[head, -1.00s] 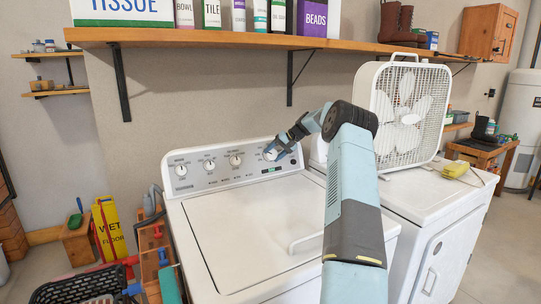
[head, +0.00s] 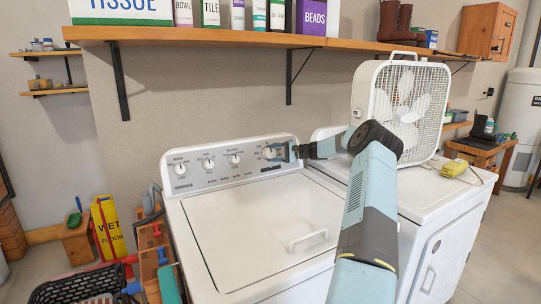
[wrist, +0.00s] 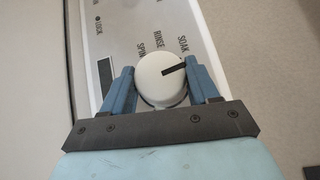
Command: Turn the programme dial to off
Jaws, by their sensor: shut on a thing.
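The programme dial (wrist: 158,88) is a round white knob with a black pointer line, at the right end of the washer's control panel (head: 218,161). In the wrist view its pointer aims right and slightly up, near the word SOAK. RINSE and SPIN are printed further left; I see no OFF label, and part of the ring is hidden. My gripper (wrist: 161,72) is shut on the dial, with one blue finger on each side. In the head view my gripper (head: 283,152) reaches the dial from the right and partly covers it.
Three more white knobs (head: 208,164) sit left on the panel. The white washer lid (head: 250,220) lies closed below. A wooden shelf (head: 240,38) with bottles overhangs the panel. A white box fan (head: 405,105) stands on the neighbouring machine, close behind my arm.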

